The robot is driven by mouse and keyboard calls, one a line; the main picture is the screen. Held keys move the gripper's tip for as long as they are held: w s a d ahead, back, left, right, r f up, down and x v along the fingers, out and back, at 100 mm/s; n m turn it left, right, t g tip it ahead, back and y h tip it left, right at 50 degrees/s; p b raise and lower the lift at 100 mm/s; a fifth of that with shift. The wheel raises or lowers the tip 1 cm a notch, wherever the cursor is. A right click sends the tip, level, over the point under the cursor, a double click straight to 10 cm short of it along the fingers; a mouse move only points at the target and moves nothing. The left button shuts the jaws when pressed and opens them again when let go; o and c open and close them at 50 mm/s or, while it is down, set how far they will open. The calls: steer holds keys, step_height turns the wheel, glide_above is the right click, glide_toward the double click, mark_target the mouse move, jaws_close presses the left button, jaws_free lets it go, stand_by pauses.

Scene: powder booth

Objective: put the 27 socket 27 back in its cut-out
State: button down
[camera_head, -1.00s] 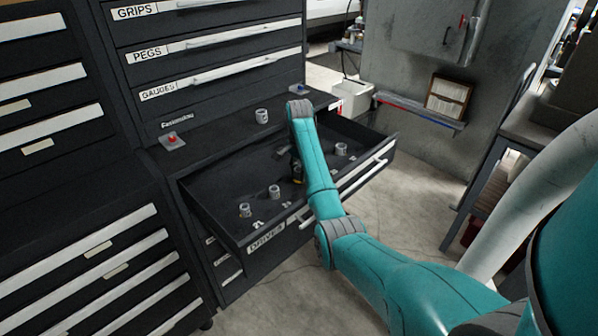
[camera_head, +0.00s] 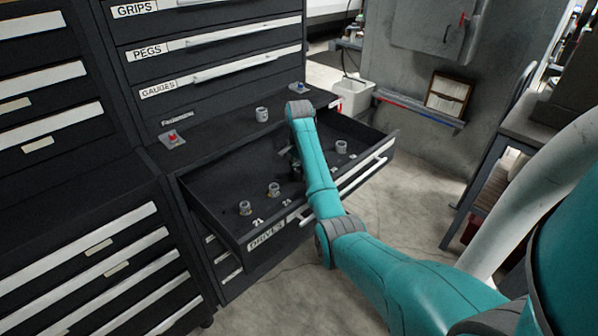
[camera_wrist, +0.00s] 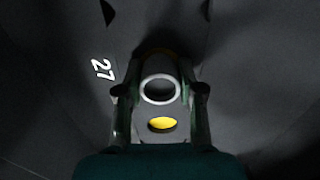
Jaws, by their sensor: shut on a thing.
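My gripper (camera_wrist: 160,97) is shut on a socket (camera_wrist: 159,89), which shows as a pale ring between the two fingers in the wrist view. A white printed 27 (camera_wrist: 102,70) is on the dark drawer liner just left of the fingers. A yellow oval patch (camera_wrist: 162,124) shows between the fingers, below the ring; it may be the floor of a cut-out. I cannot tell whether the socket is seated or held above the liner. In the head view my gripper is over the open drawer (camera_head: 215,215), mostly hidden behind my teal arm.
Other sockets stand in the drawer at front left (camera_head: 245,208), beside it (camera_head: 274,190) and at right (camera_head: 341,148). Another socket (camera_head: 262,115) stands on the cabinet ledge, between a red-topped item (camera_head: 172,137) and a blue-topped item (camera_head: 299,88). The drawer walls surround my gripper.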

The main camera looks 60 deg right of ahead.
steer(key=shift+s+a+f, duration=0.1)
steer(key=shift+s+f, duration=0.1)
steer(key=shift+f, duration=0.5)
stand_by(0.3)
steer(key=c, duration=0.6)
jaws_free()
steer(key=shift+c, duration=0.2)
